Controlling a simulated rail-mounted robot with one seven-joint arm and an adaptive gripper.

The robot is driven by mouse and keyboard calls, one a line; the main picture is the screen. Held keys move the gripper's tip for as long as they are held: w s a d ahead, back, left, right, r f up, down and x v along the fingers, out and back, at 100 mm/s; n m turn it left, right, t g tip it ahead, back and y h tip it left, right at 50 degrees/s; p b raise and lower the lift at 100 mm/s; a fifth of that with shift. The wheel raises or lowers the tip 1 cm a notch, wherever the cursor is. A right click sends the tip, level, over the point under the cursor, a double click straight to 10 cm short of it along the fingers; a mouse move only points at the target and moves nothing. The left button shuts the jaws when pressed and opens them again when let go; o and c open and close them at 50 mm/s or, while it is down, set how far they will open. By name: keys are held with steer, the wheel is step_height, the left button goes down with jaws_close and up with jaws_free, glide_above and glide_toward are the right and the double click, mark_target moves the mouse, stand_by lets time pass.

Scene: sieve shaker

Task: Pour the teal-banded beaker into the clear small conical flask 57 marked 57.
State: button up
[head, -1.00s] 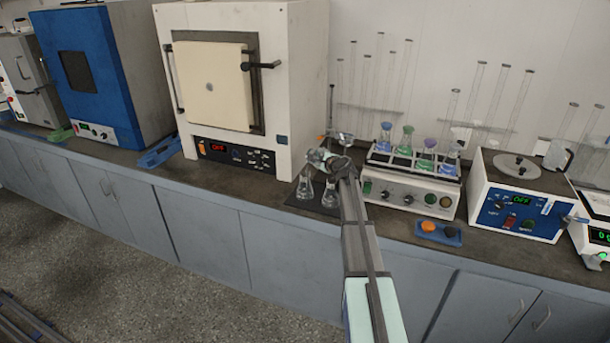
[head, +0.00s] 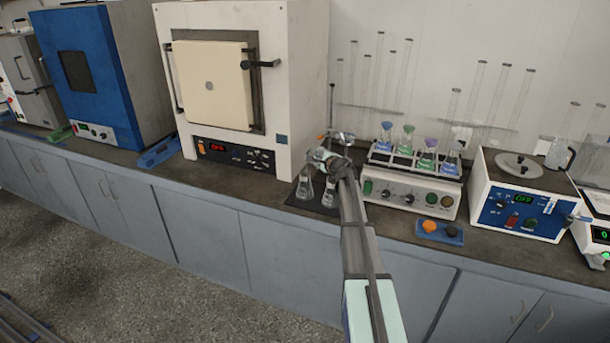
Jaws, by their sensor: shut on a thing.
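My gripper (head: 334,163) is above the dark mat in front of the white furnace, shut on the teal-banded beaker (head: 319,155). The beaker is small here and partly hidden by the gripper; it looks tilted to the left, and its contents cannot be made out. Two clear conical flasks stand upright on the mat below: a left flask (head: 305,188) and a right flask (head: 329,194), the latter partly beside my arm. Their markings are too small to read, so I cannot tell which is 57. No liquid stream is visible.
A shaker (head: 410,197) holding several coloured flasks stands just right of my arm. The furnace (head: 240,80) is behind left.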

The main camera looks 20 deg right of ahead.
steer(key=shift+f+n+h+b, duration=0.2)
steer(key=shift+n+h+b, duration=0.15)
steer(key=shift+b, duration=1.1)
steer(key=shift+s+a+r+n+t+b, duration=0.15)
steer(key=shift+a+r+n+t+b, duration=0.45)
steer(key=shift+b, duration=1.3)
steer(key=shift+f+n+h+b, duration=0.4)
steer(key=shift+n+b, duration=0.35)
steer(key=shift+b, duration=2.15)
steer(key=r+p, duration=0.1)
steer(key=p, duration=0.3)
steer(key=shift+d+r+m, duration=0.1)
steer(key=shift+r+m, duration=0.15)
steer(key=shift+m, duration=0.05)
steer(key=m+p, duration=0.1)
steer(key=p, duration=0.3)
steer(key=shift+d+r+y, duration=0.2)
steer(key=shift+y, duration=0.15)
steer(key=shift+d+f+m+g+p, duration=0.15)
steer(key=shift+f+m+p, duration=0.1)
steer(key=shift+f, duration=0.25)
steer(key=shift+d+f+m+g+p, duration=0.1)
steer(key=shift+f+m+g+p, duration=0.1)
steer(key=shift+f, duration=0.3)
steer(key=shift+p, duration=0.7)
